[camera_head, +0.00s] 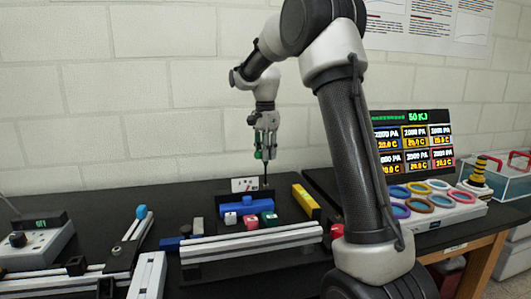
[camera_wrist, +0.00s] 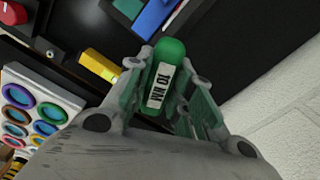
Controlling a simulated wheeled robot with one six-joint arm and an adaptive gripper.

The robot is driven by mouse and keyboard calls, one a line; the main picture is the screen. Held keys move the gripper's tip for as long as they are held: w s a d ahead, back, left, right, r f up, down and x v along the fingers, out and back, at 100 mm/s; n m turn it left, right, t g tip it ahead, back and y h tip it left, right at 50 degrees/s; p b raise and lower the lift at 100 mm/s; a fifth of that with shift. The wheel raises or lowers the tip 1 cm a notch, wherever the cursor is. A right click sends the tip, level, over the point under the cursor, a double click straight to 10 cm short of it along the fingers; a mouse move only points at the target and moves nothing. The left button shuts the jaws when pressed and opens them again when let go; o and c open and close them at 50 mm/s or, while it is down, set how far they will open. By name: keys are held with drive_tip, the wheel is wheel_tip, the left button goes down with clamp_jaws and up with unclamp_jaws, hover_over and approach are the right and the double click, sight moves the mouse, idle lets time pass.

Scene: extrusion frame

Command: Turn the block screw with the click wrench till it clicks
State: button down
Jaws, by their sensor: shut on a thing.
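My gripper (camera_head: 264,140) hangs fingers-down above the black bench, shut on the green handle of the click wrench (camera_wrist: 166,55). The handle carries a white label reading 10 NM. In the head view the wrench's thin dark shaft (camera_head: 265,173) points down behind the blue block (camera_head: 246,206); whether its tip touches anything cannot be told. Part of a blue piece (camera_wrist: 154,16) shows beyond the wrench in the wrist view. The block screw cannot be made out. The extrusion frame (camera_head: 252,242) has pale rails along the front.
Small red (camera_head: 251,222) and green (camera_head: 270,218) blocks sit by the blue block. A yellow bar (camera_head: 306,201) stands to the right. A white panel with coloured rings (camera_head: 440,207) and a display (camera_head: 412,145) stand farther right. A grey control box (camera_head: 33,246) is at left. The wall is behind.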

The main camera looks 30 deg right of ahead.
drive_tip(key=shift+f, duration=0.65)
idle(0.5)
drive_tip(key=shift+m, duration=0.8)
drive_tip(key=shift+m, duration=0.7)
drive_tip(key=shift+m, duration=0.8)
